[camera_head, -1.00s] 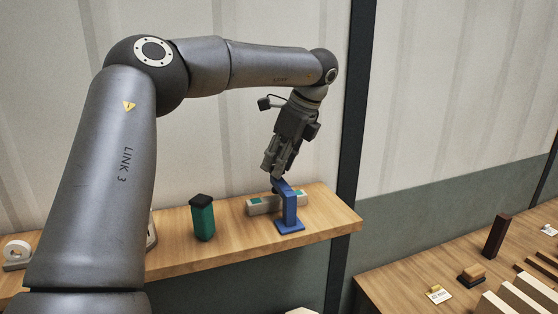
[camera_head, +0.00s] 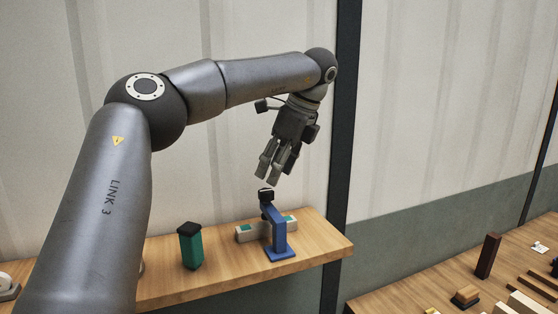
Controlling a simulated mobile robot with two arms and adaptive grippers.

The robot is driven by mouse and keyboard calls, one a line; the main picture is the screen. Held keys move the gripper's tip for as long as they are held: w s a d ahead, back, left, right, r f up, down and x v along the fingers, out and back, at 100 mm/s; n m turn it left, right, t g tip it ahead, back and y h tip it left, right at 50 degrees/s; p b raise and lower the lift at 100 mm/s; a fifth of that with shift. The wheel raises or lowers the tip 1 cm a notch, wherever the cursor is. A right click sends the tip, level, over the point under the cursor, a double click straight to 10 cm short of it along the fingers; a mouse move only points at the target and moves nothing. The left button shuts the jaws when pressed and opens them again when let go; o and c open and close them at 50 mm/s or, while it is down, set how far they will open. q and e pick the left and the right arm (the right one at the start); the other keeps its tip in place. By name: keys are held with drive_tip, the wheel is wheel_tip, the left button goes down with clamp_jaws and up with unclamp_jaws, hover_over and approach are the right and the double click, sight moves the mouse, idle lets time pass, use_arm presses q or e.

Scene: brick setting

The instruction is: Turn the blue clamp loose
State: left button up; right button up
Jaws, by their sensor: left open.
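The blue clamp (camera_head: 278,236) stands upright on the wooden shelf, with a blue foot and a black knob (camera_head: 266,195) on top at its left. A pale grey bar with green patches (camera_head: 247,233) lies at the clamp, partly hidden behind its post. I cannot tell how tightly the clamp grips the bar. My left gripper (camera_head: 270,178) is open and empty, pointing down just above the black knob, with a small gap between them. My right gripper is not in view.
A green block with a black top (camera_head: 190,246) stands on the shelf (camera_head: 220,277) left of the clamp. A white roll (camera_head: 6,284) is at the far left. A lower table (camera_head: 405,294) at right holds a dark upright block (camera_head: 487,256) and several wooden pieces.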

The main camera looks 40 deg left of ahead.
use_arm(q)
drive_tip(key=shift+v, duration=0.95)
drive_tip(key=shift+f, duration=0.15)
